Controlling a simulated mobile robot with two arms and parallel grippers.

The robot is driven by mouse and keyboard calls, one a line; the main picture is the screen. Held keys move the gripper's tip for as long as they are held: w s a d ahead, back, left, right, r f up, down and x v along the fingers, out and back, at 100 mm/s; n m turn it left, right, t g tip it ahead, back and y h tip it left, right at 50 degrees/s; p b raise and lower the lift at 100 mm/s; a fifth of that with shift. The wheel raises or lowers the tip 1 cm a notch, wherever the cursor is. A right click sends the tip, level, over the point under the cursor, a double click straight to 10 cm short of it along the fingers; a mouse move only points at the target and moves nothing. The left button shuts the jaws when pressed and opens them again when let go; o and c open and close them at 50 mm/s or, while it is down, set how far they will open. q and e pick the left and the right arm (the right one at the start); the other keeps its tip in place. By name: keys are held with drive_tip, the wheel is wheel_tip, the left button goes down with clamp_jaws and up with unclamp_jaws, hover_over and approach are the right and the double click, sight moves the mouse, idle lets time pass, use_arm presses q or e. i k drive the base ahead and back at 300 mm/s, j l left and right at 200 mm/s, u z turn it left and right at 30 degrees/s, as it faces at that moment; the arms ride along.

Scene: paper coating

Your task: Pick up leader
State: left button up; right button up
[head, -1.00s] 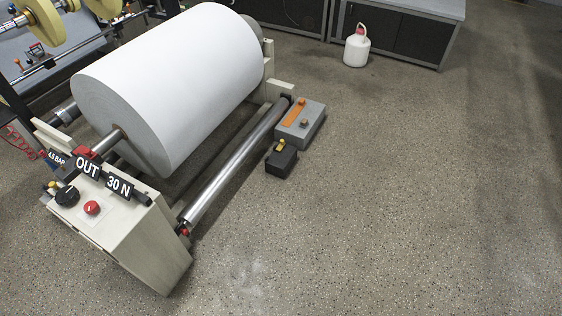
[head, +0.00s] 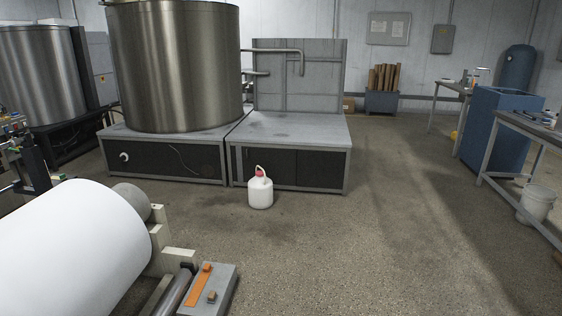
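I cannot make out a leader for certain in the head view. A large white paper roll (head: 70,250) lies at the lower left, partly cut off by the frame edge. No loose strip shows on its visible surface. Neither of my grippers is in view.
A grey box (head: 222,290) with an orange piece (head: 199,285) on top stands by the roll. A white jug (head: 260,190) with a red cap stands on the floor before a grey platform (head: 300,130). A steel tank (head: 175,65) is behind. Tables and a blue cabinet (head: 495,130) stand right; middle floor is clear.

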sight(192, 300)
drive_tip(key=i+z, duration=0.15)
drive_tip(key=i, duration=2.05)
drive_tip(key=i+u, duration=0.35)
drive_tip(key=i, duration=0.2)
drive_tip(key=i+l+u, duration=0.35)
drive_tip(key=i, duration=0.15)
drive_tip(key=j, duration=0.1)
